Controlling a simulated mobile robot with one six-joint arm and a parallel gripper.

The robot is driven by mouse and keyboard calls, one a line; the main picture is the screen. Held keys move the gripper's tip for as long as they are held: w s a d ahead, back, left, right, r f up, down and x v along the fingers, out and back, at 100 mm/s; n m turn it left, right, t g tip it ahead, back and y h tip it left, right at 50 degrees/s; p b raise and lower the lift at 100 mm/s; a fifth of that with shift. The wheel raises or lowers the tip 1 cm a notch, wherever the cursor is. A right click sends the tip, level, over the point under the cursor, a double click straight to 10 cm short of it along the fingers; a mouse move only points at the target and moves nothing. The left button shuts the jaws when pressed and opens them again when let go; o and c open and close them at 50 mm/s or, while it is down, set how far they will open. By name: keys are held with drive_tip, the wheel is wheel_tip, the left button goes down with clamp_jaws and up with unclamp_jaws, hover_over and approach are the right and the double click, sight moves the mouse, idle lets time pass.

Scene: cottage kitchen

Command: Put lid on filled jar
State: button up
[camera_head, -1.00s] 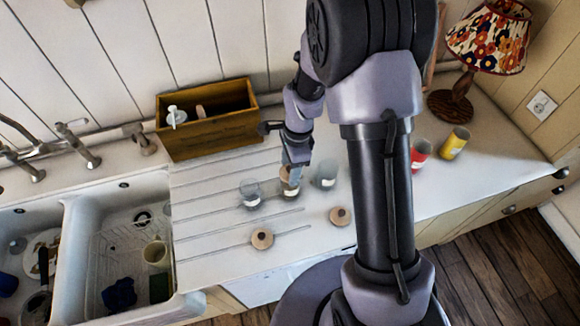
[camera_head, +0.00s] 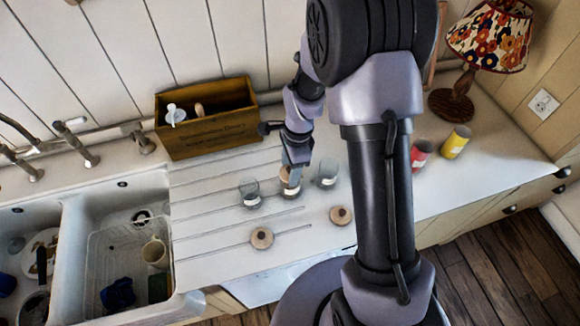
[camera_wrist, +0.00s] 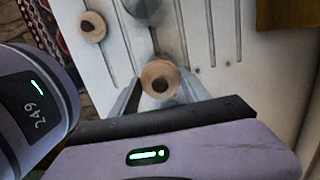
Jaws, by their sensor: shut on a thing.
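My gripper (camera_head: 291,172) points down over the middle of the counter, shut on a round wooden lid with a dark knob, seen between the fingers in the wrist view (camera_wrist: 160,78). The lid is at the top of the middle jar (camera_head: 290,189), which is mostly hidden by the lid and gripper. I cannot tell whether the lid is seated on it. A clear glass jar (camera_head: 250,193) stands to the left and another (camera_head: 327,174) to the right, both without lids. Two more wooden lids lie on the counter in front, one left (camera_head: 262,238) and one right (camera_head: 341,215).
A wooden box (camera_head: 210,134) stands behind against the wall. A double sink (camera_head: 75,250) with dishes is at the left. A red can (camera_head: 420,153), a yellow can (camera_head: 455,143) and a flowered lamp (camera_head: 488,38) are at the right. The counter front is mostly clear.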

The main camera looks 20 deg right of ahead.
drive_tip(key=shift+f, duration=0.25)
drive_tip(key=o, duration=1.1)
drive_tip(key=shift+c, duration=0.2)
wheel_tip(320, 180, up, 11)
drive_tip(key=d+p, duration=0.1)
drive_tip(key=p, duration=0.6)
drive_tip(key=shift+d+p, duration=0.15)
drive_tip(key=shift+p, duration=0.2)
drive_tip(key=shift+b, duration=0.3)
